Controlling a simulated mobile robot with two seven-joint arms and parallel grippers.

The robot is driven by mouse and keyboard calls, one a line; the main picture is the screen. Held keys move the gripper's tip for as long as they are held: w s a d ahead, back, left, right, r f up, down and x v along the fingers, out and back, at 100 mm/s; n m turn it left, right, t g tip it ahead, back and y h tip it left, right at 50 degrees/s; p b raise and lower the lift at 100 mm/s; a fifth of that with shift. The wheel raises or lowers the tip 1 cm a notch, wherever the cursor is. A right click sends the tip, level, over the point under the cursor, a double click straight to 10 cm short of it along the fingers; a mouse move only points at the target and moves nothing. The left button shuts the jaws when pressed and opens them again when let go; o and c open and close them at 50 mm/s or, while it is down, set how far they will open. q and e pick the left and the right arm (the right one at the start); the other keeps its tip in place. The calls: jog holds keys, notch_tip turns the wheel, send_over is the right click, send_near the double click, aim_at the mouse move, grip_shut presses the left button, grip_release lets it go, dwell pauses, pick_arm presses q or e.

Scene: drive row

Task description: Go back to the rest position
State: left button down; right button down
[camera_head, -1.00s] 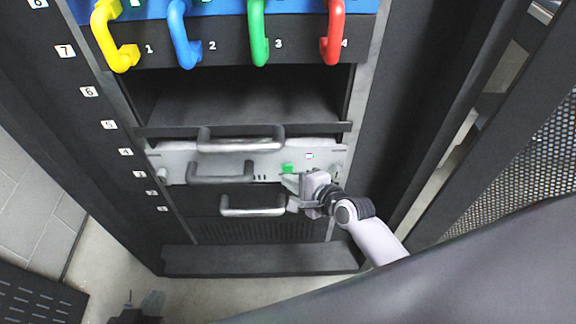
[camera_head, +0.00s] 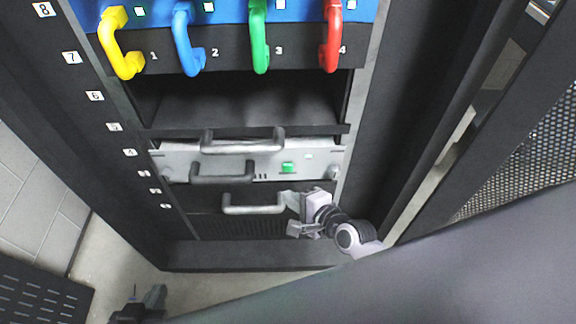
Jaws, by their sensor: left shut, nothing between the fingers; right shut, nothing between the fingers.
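My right gripper (camera_head: 297,213) is at the lower right of the rack, in front of the dark bottom unit. It is shut and empty, to the right of that unit's light grey handle (camera_head: 254,208). I cannot tell whether it touches the handle. My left gripper (camera_head: 145,301) is a dark shape low at the left, over the floor. It is shut, and much of it is cut off by the bottom edge.
The rack (camera_head: 95,140) holds a silver unit (camera_head: 215,163) with a green button (camera_head: 288,168). Above is an empty bay (camera_head: 240,98), then yellow (camera_head: 125,62), blue (camera_head: 187,50), green (camera_head: 259,48) and red (camera_head: 332,48) handles. A perforated door (camera_head: 530,150) stands at right.

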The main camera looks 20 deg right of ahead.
pick_arm(q)
jog(key=shift+w+r, duration=0.1)
jog(key=shift+w, duration=0.05)
dwell(0.5)
jog(key=shift+a, duration=0.1)
